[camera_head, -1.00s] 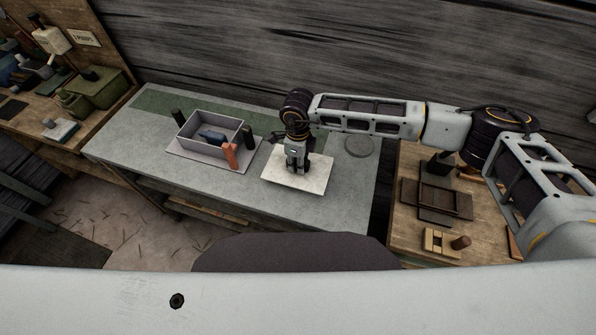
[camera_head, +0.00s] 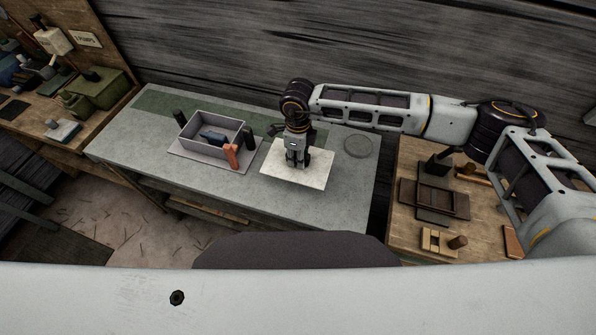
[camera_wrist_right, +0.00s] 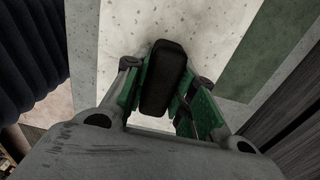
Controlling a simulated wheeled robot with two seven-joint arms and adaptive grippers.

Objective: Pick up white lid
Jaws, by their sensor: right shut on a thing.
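The white lid (camera_head: 310,178) is a flat pale speckled plate over the right part of the grey bench. Its black handle (camera_wrist_right: 165,75) stands between the green-padded fingers in the right wrist view, with the pale lid surface (camera_wrist_right: 125,25) behind it. My right gripper (camera_head: 297,163) is above the lid, pointing down, and is shut on the handle. In the head view the gripper hides the handle. I cannot tell whether the lid touches the bench or is slightly above it. My left gripper is not in view.
An open grey caddy (camera_head: 212,130) on the bench, left of the lid, holds dark items. An orange item (camera_head: 231,156) and dark upright pieces stand around it. A round grey disc (camera_head: 357,146) lies to the right. A wooden table (camera_head: 410,220) with dark trays is further right.

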